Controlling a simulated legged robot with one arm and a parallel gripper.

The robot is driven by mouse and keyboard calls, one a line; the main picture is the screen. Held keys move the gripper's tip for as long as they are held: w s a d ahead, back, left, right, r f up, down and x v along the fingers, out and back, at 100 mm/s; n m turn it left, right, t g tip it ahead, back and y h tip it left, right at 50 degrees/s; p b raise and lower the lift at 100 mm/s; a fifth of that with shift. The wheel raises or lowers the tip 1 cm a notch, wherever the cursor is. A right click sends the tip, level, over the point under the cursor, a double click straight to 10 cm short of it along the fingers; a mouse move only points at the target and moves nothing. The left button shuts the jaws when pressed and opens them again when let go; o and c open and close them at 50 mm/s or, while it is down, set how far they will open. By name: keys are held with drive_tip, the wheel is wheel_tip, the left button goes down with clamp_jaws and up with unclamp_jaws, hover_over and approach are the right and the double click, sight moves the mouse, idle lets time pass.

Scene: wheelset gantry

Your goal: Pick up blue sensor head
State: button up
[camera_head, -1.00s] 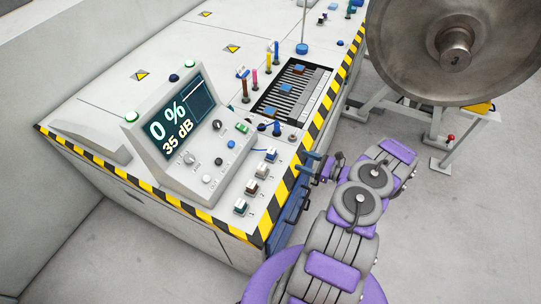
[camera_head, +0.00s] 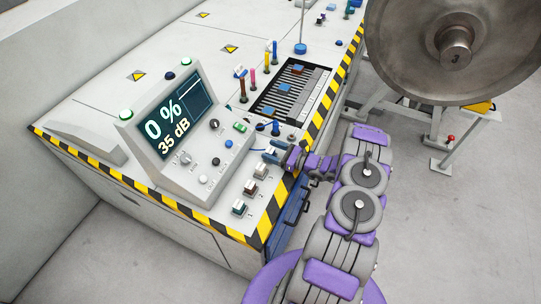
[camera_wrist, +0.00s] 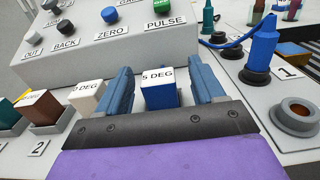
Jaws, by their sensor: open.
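The blue sensor head (camera_wrist: 159,97) is a small block with a white top label ending in "5 DEG"; it stands on the console top. In the wrist view it sits between the two blue fingers of my gripper (camera_wrist: 163,78). The fingers are open, with a visible gap on each side of the block. In the head view my gripper (camera_head: 278,154) is at the console's front edge beside the row of heads, and its fingers partly hide the blue head.
Other sensor heads stand to the left: a white-topped one (camera_wrist: 87,97), a brown one (camera_wrist: 40,107) and a teal one (camera_head: 239,207). A blue plug (camera_wrist: 262,48) and an empty round socket (camera_wrist: 299,115) are to the right. The control panel (camera_wrist: 120,40) rises behind.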

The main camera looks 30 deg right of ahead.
drive_tip(key=shift+x, duration=1.45)
drive_tip(key=shift+a, duration=0.1)
drive_tip(key=shift+c, duration=0.5)
drive_tip(key=shift+s, duration=0.1)
drive_tip(key=c, duration=1)
wheel_tip(320, 180, up, 10)
drive_tip(key=shift+r+p, duration=0.1)
drive_tip(key=shift+p, duration=0.85)
